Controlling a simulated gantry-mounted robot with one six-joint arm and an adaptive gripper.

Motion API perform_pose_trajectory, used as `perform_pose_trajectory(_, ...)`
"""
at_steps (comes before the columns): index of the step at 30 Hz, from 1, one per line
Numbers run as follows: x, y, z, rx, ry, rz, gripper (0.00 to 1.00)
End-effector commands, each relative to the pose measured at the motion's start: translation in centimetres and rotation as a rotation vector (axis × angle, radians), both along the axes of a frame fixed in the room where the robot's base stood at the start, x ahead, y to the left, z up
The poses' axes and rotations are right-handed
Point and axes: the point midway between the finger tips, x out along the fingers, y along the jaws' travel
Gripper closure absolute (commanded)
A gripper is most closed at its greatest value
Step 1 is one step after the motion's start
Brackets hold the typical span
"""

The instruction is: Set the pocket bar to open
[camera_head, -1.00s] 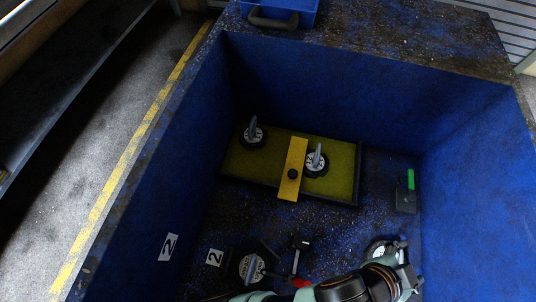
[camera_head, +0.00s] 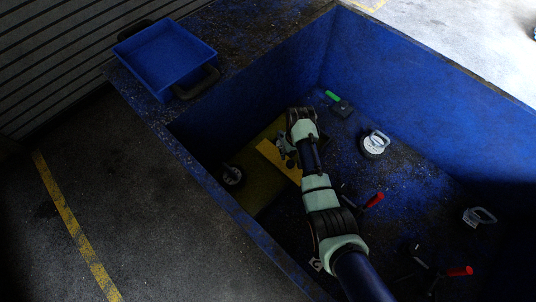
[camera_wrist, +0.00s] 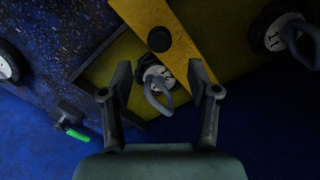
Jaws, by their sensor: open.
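The pocket bar is a flat yellow bar (camera_wrist: 190,45) with a round black knob (camera_wrist: 159,39) in the wrist view. It lies across an olive-yellow pocket (camera_wrist: 105,62) with a dark rim. In the head view the bar (camera_head: 270,155) is partly hidden by my arm. My gripper (camera_wrist: 160,75) is open and empty. Its fingers stand either side of a white dial-topped piece with a grey loop handle (camera_wrist: 160,88), beside the bar; I cannot tell whether they touch it. In the head view my gripper (camera_head: 287,152) is over the pocket, mostly hidden.
A second dial-topped piece (camera_wrist: 292,33) is on the bar's other side. A dark block with a green handle (camera_head: 338,103), another dial piece (camera_head: 374,144) and red-handled clamps (camera_head: 458,271) lie on the blue bin's floor. A blue tray (camera_head: 165,58) sits on the bin's ledge.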

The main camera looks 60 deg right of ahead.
Motion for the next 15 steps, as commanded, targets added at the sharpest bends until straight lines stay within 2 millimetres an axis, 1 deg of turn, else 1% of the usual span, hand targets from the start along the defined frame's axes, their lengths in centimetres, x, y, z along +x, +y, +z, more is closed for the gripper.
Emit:
perform_pose_trajectory(9,0.0,0.2,-6.0,0.001,0.001,0.003,0.39)
perform_pose_trajectory(12,0.1,0.1,-7.2,0.000,0.000,0.003,0.39)
perform_pose_trajectory(15,0.1,0.1,-7.7,-0.001,-0.001,0.003,0.39)
